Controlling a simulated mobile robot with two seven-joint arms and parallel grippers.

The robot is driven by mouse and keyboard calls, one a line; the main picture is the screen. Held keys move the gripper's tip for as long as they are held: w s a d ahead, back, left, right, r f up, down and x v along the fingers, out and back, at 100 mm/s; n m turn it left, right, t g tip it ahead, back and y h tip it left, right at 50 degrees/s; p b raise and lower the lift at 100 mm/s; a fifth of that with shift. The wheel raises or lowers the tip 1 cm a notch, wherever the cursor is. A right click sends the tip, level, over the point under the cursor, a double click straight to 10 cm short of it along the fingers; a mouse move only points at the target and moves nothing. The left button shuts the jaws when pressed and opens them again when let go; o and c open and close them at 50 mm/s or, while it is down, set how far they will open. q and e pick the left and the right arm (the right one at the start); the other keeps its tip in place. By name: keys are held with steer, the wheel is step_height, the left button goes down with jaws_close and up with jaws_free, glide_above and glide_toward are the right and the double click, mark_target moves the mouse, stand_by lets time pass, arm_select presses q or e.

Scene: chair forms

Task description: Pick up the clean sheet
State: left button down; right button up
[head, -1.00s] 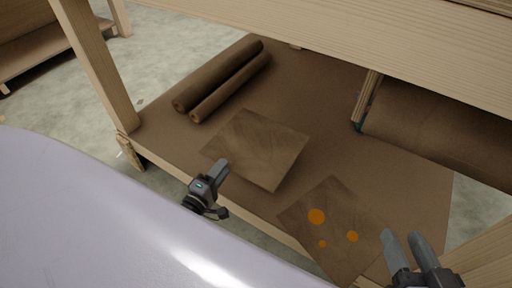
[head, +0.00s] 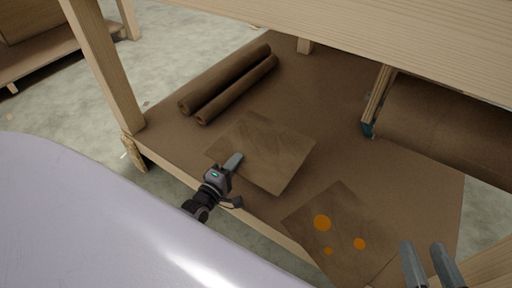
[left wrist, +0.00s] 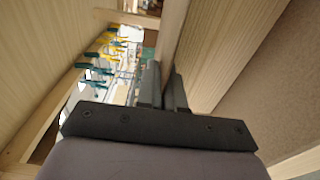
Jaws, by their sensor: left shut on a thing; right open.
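The clean sheet (head: 275,148) is a thin, square, plain brown sheet on the lower shelf, with no spots on it. My left gripper (head: 235,160) is at its near left edge, shut on it; one finger hides the other in the head view. In the left wrist view the fingers (left wrist: 163,88) are close together, with a thin gap line between them. Another sheet (head: 343,220) with several orange spots lies to the right, nearer to me. My right gripper (head: 432,262) is open and empty, right of the spotted sheet.
Two brown rolls (head: 228,83) lie at the shelf's back left. A larger brown roll (head: 445,125) with a wooden end piece is at the right. A wooden beam (head: 300,28) crosses above the shelf, and a post (head: 100,65) stands at its left corner.

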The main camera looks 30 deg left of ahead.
arm_select(q)
steer(key=shift+r, duration=0.1)
arm_select(e)
steer(key=shift+r, duration=0.1)
arm_select(q)
steer(key=shift+r+p, duration=0.55)
steer(key=shift+r, duration=0.05)
step_height(320, 180, up, 19)
steer(key=p, duration=1.1)
steer(key=shift+f, duration=0.2)
arm_select(e)
steer(key=shift+s+d+r+m+g+h, duration=0.1)
steer(key=shift+r+m+g+h, duration=0.2)
steer(key=shift+g, duration=0.45)
steer(key=shift+d+r+m+g+h, duration=0.1)
steer(key=shift+r+m+g+h, duration=0.15)
steer(key=shift+g, duration=0.5)
steer(key=shift+f, duration=0.1)
